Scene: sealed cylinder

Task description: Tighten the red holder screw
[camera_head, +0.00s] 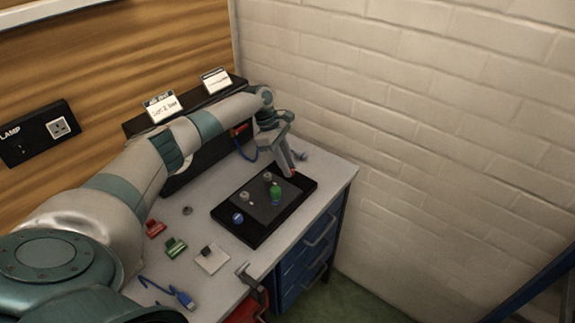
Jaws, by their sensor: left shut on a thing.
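A black board (221,211) lies on the grey worktop and carries several round holders. My left gripper (291,172) reaches down over the board's far right corner. It is shut on the red holder screw (293,175), of which only a small red bit shows between and below the fingers. The rest of the screw and its seat are hidden by the fingers. A green screw (276,191) stands upright on the board, nearer and to the left of the gripper. A blue screw (238,218) sits near the board's left side. My right gripper is out of view.
A red connector (155,228), a green connector (175,247), a white plate (212,259) and a blue cable plug (184,298) lie on the worktop (205,232). A metal clamp (250,275) is at the front edge. A brick wall stands to the right.

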